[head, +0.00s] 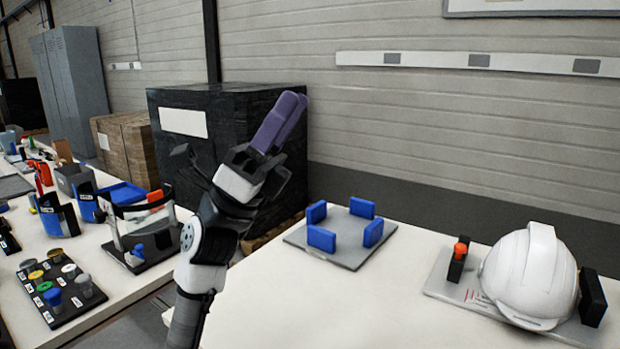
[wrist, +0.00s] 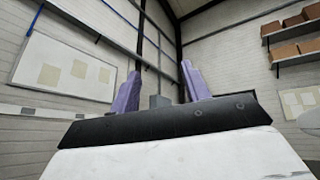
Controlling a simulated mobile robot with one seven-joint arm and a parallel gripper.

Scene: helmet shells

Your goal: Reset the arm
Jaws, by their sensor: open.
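My gripper (head: 279,122) is raised above the tables, with its purple fingers pointing up and to the right in the head view. In the wrist view my gripper (wrist: 160,92) shows its two purple fingers wide apart, with nothing between them but the wall behind. It is open and empty. My arm rises from the bottom of the head view and touches nothing that I can see.
A white helmet shell (head: 527,272) rests on a grey plate (head: 448,287) on the right table. Left of it is a grey plate (head: 345,250) with blue blocks (head: 322,238). A black-wrapped stack (head: 230,150) stands behind my arm. The left table holds several fixtures.

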